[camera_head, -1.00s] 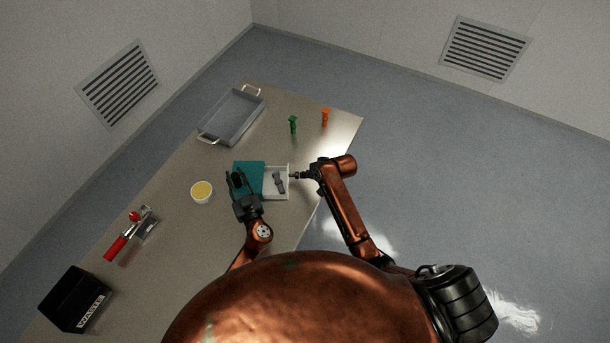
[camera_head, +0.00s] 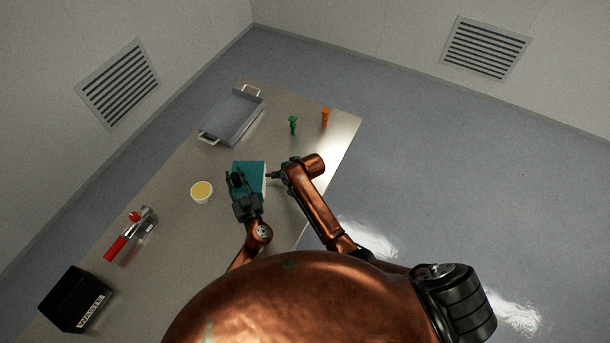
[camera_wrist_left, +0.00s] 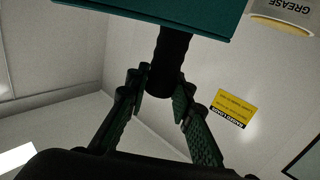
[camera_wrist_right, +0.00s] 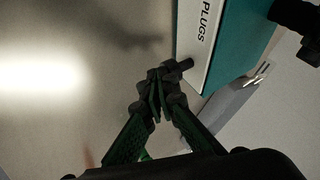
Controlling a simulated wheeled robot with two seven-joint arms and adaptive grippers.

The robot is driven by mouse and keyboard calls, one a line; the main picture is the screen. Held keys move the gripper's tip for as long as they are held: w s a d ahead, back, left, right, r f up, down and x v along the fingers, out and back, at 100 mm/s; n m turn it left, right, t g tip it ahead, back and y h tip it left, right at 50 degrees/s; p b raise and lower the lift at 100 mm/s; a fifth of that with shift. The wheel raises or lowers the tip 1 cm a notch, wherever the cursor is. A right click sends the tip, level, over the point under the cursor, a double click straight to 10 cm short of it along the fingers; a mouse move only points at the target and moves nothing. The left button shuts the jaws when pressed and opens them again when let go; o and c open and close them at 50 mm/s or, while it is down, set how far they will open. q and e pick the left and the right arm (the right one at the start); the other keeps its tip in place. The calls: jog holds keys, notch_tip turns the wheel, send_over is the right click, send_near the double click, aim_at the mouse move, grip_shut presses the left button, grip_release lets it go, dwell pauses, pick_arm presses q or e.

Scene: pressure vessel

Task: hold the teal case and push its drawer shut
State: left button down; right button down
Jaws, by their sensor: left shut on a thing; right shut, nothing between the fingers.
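The teal case (camera_head: 250,168) stands on the table, and the left wrist view shows its lower edge (camera_wrist_left: 190,12). My left gripper (camera_wrist_left: 160,98) is shut on the case's black handle (camera_wrist_left: 172,52). The drawer's white front, marked PLUGS (camera_wrist_right: 203,45), lies close against the case's right side. In the head view only a thin white strip of it shows, and the drawer's inside is hidden. My right gripper (camera_wrist_right: 156,85) is shut and empty at the lower part of the drawer front, with its tips at or very near it; contact is unclear.
A white tub of yellow grease (camera_head: 202,191) stands left of the case. A grey tray (camera_head: 232,117) lies behind, with a green piece (camera_head: 293,124) and an orange piece (camera_head: 325,117) to its right. A red-handled tool (camera_head: 122,243) and a black waste bin (camera_head: 75,299) are at left.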

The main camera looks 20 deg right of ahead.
pick_arm(q)
jog(key=shift+d, duration=0.1)
pick_arm(e)
jog(key=shift+a, duration=0.1)
jog(key=d, duration=0.2)
jog(key=s+d, duration=0.1)
jog(key=d, duration=0.1)
jog(key=shift+s+d, duration=0.2)
jog(key=v, duration=0.9)
jog(key=shift+s+r, duration=0.25)
jog(key=shift+r, duration=0.1)
pick_arm(q)
jog(key=c, duration=1.6)
grip_release()
jog(key=shift+s, duration=0.1)
jog(key=s+d, duration=0.1)
jog(key=s, duration=1)
jog(key=shift+s+d, duration=0.2)
jog(key=shift+s, duration=0.15)
